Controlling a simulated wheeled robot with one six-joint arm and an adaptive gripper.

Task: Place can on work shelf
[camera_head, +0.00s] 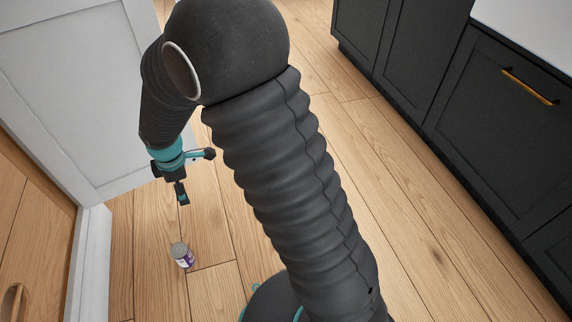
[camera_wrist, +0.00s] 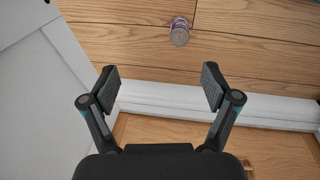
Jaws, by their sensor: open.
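A small can (camera_head: 182,255) with a grey top and a purple and white label stands upright on the wooden floor in the head view. It also shows near the top of the wrist view (camera_wrist: 180,31), beyond the fingertips. My gripper (camera_head: 183,200) hangs from the arm above the floor, apart from the can. In the wrist view my gripper (camera_wrist: 158,88) has its two fingers spread wide, with nothing between them. I cannot make out a work shelf in either view.
An open white panelled door (camera_head: 70,90) stands at the left, and a white frame edge (camera_head: 92,262) runs beside the can. A wooden panel with a handle (camera_head: 14,300) is at lower left. Dark cabinets (camera_head: 440,90) with a white top line the right. Floor between is clear.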

